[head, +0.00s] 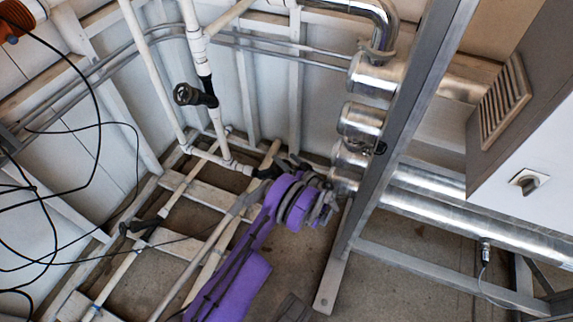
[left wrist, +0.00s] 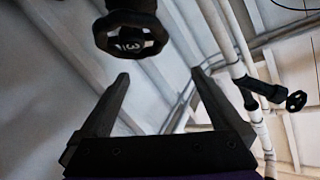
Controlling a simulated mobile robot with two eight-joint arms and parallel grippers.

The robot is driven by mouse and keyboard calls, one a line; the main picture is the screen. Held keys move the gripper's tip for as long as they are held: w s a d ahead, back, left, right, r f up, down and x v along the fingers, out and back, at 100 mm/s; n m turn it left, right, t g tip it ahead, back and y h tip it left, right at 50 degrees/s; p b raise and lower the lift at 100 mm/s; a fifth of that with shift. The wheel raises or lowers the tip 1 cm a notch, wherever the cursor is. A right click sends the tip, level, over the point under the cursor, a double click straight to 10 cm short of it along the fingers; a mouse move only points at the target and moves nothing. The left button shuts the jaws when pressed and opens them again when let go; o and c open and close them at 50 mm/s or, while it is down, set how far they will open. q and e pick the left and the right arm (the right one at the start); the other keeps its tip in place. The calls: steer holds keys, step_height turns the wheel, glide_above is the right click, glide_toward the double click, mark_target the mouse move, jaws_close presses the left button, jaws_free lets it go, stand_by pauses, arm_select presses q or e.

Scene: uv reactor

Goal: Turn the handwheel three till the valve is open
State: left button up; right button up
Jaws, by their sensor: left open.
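A black handwheel marked 3 (left wrist: 131,35) hangs at the top of the left wrist view, on a dark stem cut off by the frame edge. My left gripper (left wrist: 159,75) is open and empty, its two dark fingers spread wide. The wheel appears beyond and above the fingertips, nearer the left finger, with no visible contact. In the head view my purple left arm reaches up from the bottom, with the dark gripper (head: 283,164) small and partly hidden at its end. I cannot clearly pick out handwheel three there. My right gripper is out of view.
Another black handwheel (head: 190,94) sits on a white pipe; a similar one shows in the left wrist view (left wrist: 297,101). A low pipe carries a dark valve (head: 137,226). Metal cylinders (head: 362,122), a grey post (head: 408,110) and a cabinet (head: 540,150) stand right. Cables hang left.

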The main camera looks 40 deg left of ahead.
arm_select(q)
step_height(320, 180, up, 5)
steer(key=shift+r+p, duration=0.1)
steer(key=shift+p, duration=0.4)
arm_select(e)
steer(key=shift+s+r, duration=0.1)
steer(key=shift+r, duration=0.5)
arm_select(q)
steer(key=shift+s, duration=0.1)
